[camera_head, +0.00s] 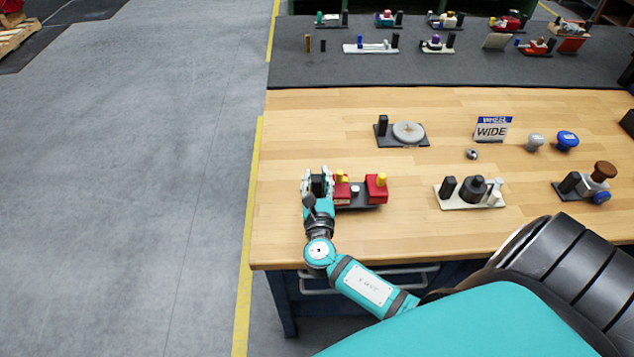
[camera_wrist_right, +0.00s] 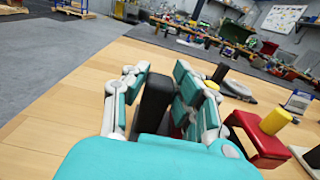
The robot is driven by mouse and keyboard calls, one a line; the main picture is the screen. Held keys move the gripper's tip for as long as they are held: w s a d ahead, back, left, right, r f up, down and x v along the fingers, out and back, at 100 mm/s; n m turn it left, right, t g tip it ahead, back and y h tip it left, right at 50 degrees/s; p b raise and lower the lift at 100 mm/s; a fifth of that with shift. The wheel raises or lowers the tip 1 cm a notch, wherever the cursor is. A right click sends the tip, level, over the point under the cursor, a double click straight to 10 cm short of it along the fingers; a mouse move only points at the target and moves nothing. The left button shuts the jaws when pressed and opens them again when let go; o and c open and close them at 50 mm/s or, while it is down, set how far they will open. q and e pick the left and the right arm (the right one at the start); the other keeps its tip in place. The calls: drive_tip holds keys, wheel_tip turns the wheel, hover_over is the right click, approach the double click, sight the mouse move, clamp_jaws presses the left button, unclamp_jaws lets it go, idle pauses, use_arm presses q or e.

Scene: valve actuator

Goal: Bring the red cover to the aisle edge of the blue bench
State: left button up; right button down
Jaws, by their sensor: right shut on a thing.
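A fixture with a dark base plate (camera_head: 355,207) stands on the wooden top of the blue bench (camera_head: 300,235), near its left end. A red cover-like block with a yellow post (camera_head: 376,190) is at its right end; it also shows in the right wrist view (camera_wrist_right: 262,140). A second red block (camera_head: 341,192) with yellow on it is beside my gripper. My right gripper (camera_head: 318,184) is shut on the fixture's upright black handle (camera_wrist_right: 155,103). The fingers partly hide the handle and the left red part. My left gripper is out of view.
A yellow floor line (camera_head: 251,200) runs along the bench's left edge, with open grey aisle (camera_head: 130,180) beyond. A disc fixture (camera_head: 408,132), a WIDE sign (camera_head: 492,131) and a white-based fixture (camera_head: 470,203) stand on the bench. The front-left wood is clear.

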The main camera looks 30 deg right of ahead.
drive_tip(key=shift+f, duration=1.2)
drive_tip(key=c, duration=1.4)
unclamp_jaws()
drive_tip(key=shift+s, duration=0.1)
drive_tip(key=shift+c, duration=0.2)
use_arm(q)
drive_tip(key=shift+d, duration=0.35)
use_arm(e)
drive_tip(key=o, duration=0.4)
drive_tip(key=shift+c, duration=0.2)
drive_tip(key=shift+s+a, duration=0.15)
drive_tip(key=shift+s, duration=0.05)
drive_tip(key=b+v, duration=0.2)
drive_tip(key=v, duration=0.8)
drive_tip(key=shift+s+a+b, duration=0.1)
drive_tip(key=shift+s+b, duration=0.15)
drive_tip(key=shift+b, duration=0.05)
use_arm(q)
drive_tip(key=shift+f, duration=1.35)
use_arm(e)
drive_tip(key=shift+s+a, duration=0.25)
drive_tip(key=shift+s, duration=0.15)
